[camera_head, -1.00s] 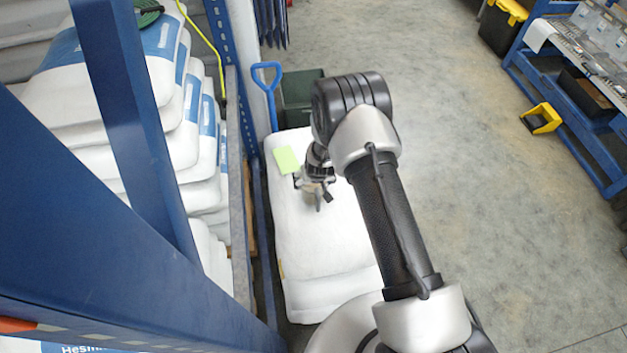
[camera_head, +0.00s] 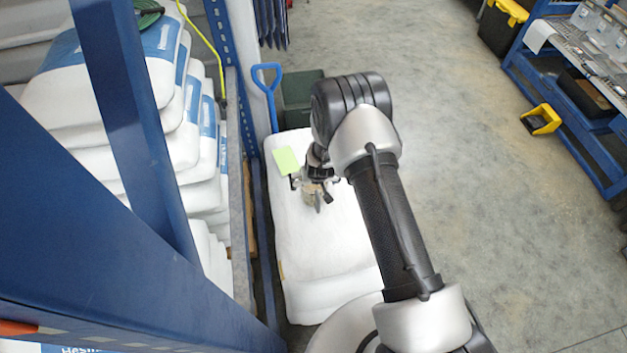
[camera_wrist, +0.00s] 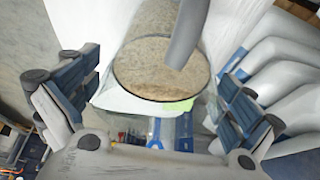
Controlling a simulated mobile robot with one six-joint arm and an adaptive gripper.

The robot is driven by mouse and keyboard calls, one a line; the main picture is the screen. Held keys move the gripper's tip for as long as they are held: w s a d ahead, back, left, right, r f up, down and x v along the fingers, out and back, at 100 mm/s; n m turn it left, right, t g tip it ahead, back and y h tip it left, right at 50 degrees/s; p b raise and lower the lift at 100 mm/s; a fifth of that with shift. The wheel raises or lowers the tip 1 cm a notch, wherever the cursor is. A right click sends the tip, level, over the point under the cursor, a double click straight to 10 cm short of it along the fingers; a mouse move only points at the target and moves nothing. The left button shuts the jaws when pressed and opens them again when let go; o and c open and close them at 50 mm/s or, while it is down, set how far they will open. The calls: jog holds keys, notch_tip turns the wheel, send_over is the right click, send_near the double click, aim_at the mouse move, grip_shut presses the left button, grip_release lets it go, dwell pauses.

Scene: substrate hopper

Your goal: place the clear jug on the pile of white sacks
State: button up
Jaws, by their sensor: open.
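The clear jug (camera_head: 312,198), with tan grainy contents, is at the top of the pile of white sacks (camera_head: 320,240), towards its far end. It also shows in the wrist view (camera_wrist: 160,75), with a grey handle-like strip across it. My gripper (camera_head: 316,182) is right at the jug, its fingers spread on either side. In the wrist view my gripper (camera_wrist: 157,92) is open, with gaps between both fingers and the jug. The jug's base is hidden, so its contact with the top sack cannot be seen clearly.
A light green sheet (camera_head: 286,160) lies on the pile beside the jug. A blue-handled tool (camera_head: 267,90) and a dark green bin (camera_head: 298,98) stand behind. Blue rack posts (camera_head: 130,120) and stacked sacks (camera_head: 190,150) close off the left. The floor (camera_head: 480,220) at right is clear.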

jog(key=p+v, duration=0.3)
jog(key=v, duration=0.8)
jog(key=shift+s+r, duration=0.15)
jog(key=shift+r, duration=0.2)
jog(key=w+d+r+v, duration=0.1)
jog(key=w+d+v, duration=0.1)
jog(key=v, duration=1.1)
jog(key=w+d+v, duration=0.1)
jog(key=w+v, duration=0.1)
jog(key=v, duration=1.2)
jog(key=s+d+r, duration=0.3)
jog(key=s+r, duration=0.1)
jog(key=s, duration=0.3)
jog(key=s+d+r+m, duration=0.1)
jog(key=s+r, duration=0.3)
jog(key=s, duration=0.4)
jog(key=s+d+r+m+h, duration=0.1)
jog(key=s+d+r, duration=0.3)
jog(key=s, duration=0.4)
jog(key=shift+s+d+r, duration=0.25)
jog(key=shift+d+r, duration=0.05)
jog(key=shift+r, duration=0.1)
